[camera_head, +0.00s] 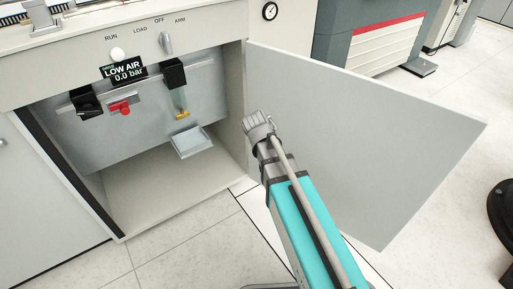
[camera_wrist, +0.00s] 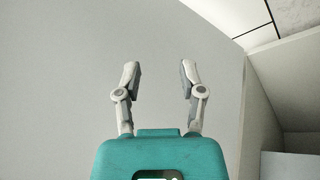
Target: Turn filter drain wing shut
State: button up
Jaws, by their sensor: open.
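The filter (camera_head: 175,75) has a black head and a clear bowl, and hangs on the back panel inside the open cabinet. The small yellow drain wing (camera_head: 182,114) is at the bottom of its bowl; I cannot tell its exact angle. My gripper (camera_wrist: 160,72) is open and empty in the wrist view, with a plain grey surface behind its fingers. In the head view the end of my arm is right of the wing, apart from it and in front of the open door. The wing does not show in the wrist view.
The cabinet door (camera_head: 375,135) stands open to the right. A small tray (camera_head: 192,143) sits below the filter. A red valve handle (camera_head: 120,107) and a black regulator (camera_head: 86,103) are left of it. A display (camera_head: 124,72) reads LOW AIR 0.0 bar. The cabinet floor (camera_head: 160,190) is clear.

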jog(key=s+d+r+n+y+p, duration=0.2)
jog(key=s+d+r+y+p, duration=0.1)
jog(key=s+d, duration=0.3)
jog(key=shift+s+d+r+y+p, duration=0.35)
jog(key=shift+s+y+p, duration=0.3)
jog(key=shift+y, duration=0.25)
